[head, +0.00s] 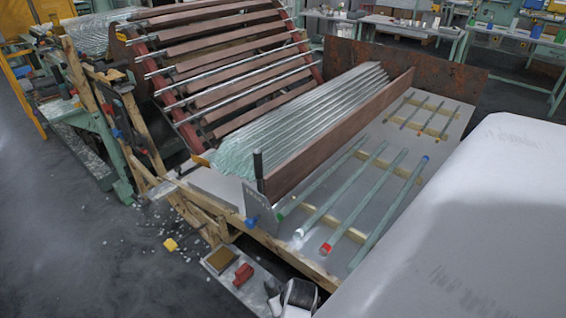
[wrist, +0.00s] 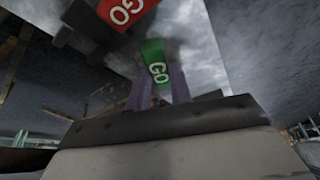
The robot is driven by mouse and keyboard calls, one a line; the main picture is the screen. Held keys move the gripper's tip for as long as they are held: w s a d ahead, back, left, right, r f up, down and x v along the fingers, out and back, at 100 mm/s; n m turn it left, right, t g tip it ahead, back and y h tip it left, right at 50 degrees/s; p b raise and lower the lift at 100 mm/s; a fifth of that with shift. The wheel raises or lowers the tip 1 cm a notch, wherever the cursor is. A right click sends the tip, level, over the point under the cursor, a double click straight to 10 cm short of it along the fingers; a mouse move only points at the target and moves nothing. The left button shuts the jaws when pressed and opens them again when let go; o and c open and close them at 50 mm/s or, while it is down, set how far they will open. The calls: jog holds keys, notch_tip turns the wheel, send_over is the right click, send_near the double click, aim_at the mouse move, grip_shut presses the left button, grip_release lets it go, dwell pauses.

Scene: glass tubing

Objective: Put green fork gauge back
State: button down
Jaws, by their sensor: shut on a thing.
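The green fork gauge (wrist: 154,62) shows in the wrist view as a green block with white "GO" letters. My gripper (wrist: 157,88) is shut on it, with a finger at either side of its lower part. The gauge's far end and any prongs are hard to make out. A red block (wrist: 122,10) with white "GO" letters is just above and left of the green one, against a dark part; I cannot tell whether they touch. I cannot make out my gripper or the green gauge in the head view.
In the head view, a grey table (head: 325,225) bears several glass tubes with coloured ends. A brown board (head: 340,140) separates them from a bundle of tubes (head: 300,120). A low shelf (head: 246,292) at the front holds a red object (head: 243,273) and a tan pad (head: 220,260).

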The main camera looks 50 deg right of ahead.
jog(key=c, duration=1.3)
grip_release()
jog(key=shift+o, duration=0.2)
jog(key=shift+r, duration=0.1)
jog(key=v, duration=1.2)
